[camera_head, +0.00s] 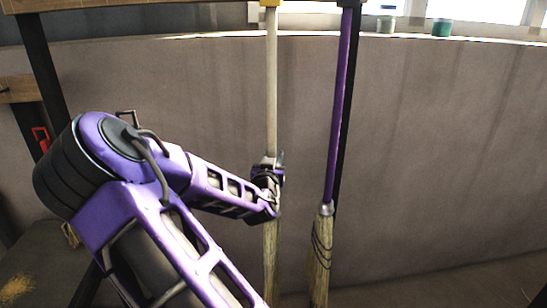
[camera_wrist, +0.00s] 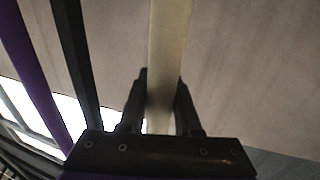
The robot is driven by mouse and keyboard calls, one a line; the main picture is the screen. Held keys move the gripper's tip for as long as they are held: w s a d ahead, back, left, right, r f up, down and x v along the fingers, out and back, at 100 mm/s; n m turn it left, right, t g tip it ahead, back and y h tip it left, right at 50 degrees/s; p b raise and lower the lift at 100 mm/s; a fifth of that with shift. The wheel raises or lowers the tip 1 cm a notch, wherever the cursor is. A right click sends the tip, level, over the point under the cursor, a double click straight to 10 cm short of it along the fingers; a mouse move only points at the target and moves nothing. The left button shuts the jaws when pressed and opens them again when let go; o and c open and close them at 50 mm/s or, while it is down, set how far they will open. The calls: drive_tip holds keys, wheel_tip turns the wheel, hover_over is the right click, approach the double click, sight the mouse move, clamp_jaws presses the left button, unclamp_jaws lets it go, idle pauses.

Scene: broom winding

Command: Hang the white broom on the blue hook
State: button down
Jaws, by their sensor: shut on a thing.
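The white broom (camera_head: 271,95) stands upright in the middle of the head view, with its pale straw bristles (camera_head: 271,255) below my gripper. My gripper (camera_head: 268,178) is shut around it low on the handle, just above the bristles. In the wrist view the pale handle (camera_wrist: 169,40) runs between the two dark fingers of my gripper (camera_wrist: 162,85). A small yellow piece (camera_head: 270,3) shows at the handle's top, at the picture's upper edge. I cannot make out a blue hook. The bristles' lower end is cut off by the frame.
A purple-handled broom (camera_head: 340,110) hangs upright close to the right, with a dark post (camera_head: 345,140) just behind it. A wooden beam (camera_head: 120,3) crosses the top left. A grey-brown wall (camera_head: 440,150) stands behind. Small jars (camera_head: 441,27) sit on the ledge at upper right.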

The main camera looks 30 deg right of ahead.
drive_tip(key=shift+r, duration=0.1)
drive_tip(key=c, duration=0.5)
unclamp_jaws()
drive_tip(key=shift+s+a, duration=0.1)
drive_tip(key=shift+p+v, duration=2.25)
drive_tip(key=shift+v, duration=3.65)
